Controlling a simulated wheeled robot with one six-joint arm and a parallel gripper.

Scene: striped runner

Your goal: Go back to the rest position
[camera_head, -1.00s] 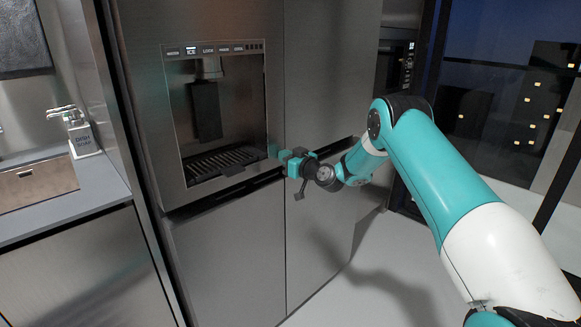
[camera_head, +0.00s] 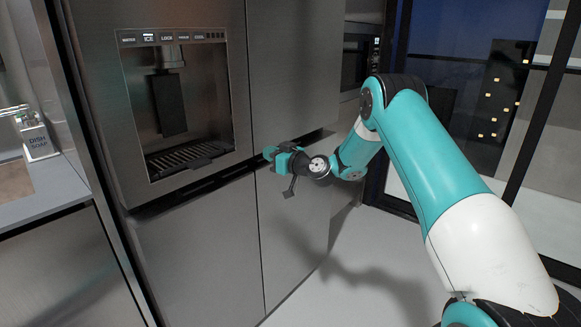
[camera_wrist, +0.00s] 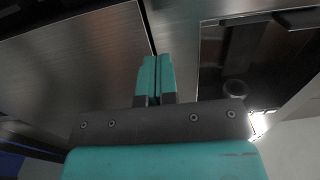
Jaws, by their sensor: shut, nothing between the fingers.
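My gripper (camera_head: 270,153) is in front of the steel fridge (camera_head: 206,235), near the seam between its doors and to the right of the dispenser tray. In the wrist view its two teal fingers (camera_wrist: 156,78) are pressed together with nothing between them. The fingertips point toward the fridge front; I cannot tell whether they touch it. My arm reaches in from the right of the head view, bent at the elbow.
The fridge's ice and water dispenser (camera_head: 185,105) is left of my gripper. A built-in oven (camera_head: 357,62) and dark windows are behind my arm. The floor (camera_head: 340,285) at lower right looks clear.

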